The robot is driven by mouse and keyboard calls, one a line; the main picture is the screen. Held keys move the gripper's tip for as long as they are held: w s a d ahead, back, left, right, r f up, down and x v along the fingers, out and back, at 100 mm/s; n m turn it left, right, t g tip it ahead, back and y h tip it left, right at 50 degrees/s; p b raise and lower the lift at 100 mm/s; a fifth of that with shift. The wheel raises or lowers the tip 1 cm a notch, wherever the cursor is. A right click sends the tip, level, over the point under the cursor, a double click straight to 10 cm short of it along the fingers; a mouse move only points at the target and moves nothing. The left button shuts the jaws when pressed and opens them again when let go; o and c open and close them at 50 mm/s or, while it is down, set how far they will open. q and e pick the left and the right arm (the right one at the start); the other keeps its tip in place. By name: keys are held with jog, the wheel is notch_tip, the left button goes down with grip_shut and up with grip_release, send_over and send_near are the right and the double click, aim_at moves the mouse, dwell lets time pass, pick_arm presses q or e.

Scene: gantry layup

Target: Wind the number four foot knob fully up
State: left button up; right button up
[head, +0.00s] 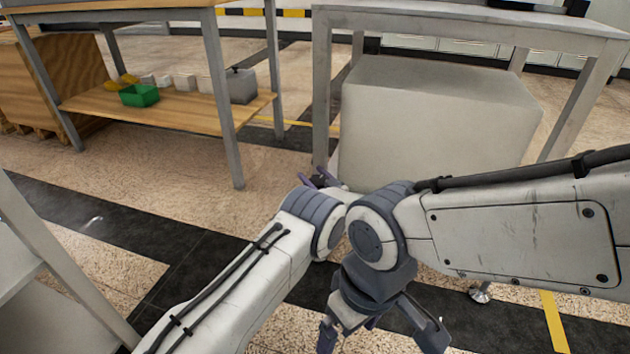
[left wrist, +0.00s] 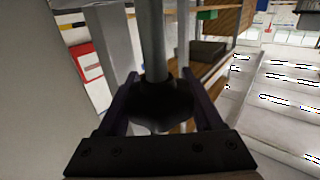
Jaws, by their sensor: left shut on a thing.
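My left gripper (head: 322,179) is low at the foot of the grey table's near left leg (head: 321,100), mostly hidden behind my wrist in the head view. In the left wrist view, my left gripper (left wrist: 158,88) is shut on a dark round foot knob (left wrist: 160,108), one finger on each side. A grey metal stem (left wrist: 152,42) runs from the knob. I see no number on it. The knob is hidden in the head view. My right gripper (head: 383,335) hangs at the bottom centre, fingers spread, with nothing seen between them.
A large pale box (head: 440,115) fills the space under the grey table (head: 470,25). A levelling foot (head: 480,293) shows at lower right. A bench with a wooden shelf (head: 170,112) holding a green bin (head: 139,95) stands at left. The floor between them is clear.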

pick_arm(q)
jog(key=shift+s+a+n+g+y, duration=0.1)
jog(key=shift+n+g+y, duration=0.2)
jog(key=shift+n+y, duration=0.15)
pick_arm(e)
jog(key=shift+f, duration=0.65)
pick_arm(q)
jog(key=o, duration=1.4)
jog(key=shift+c, duration=0.2)
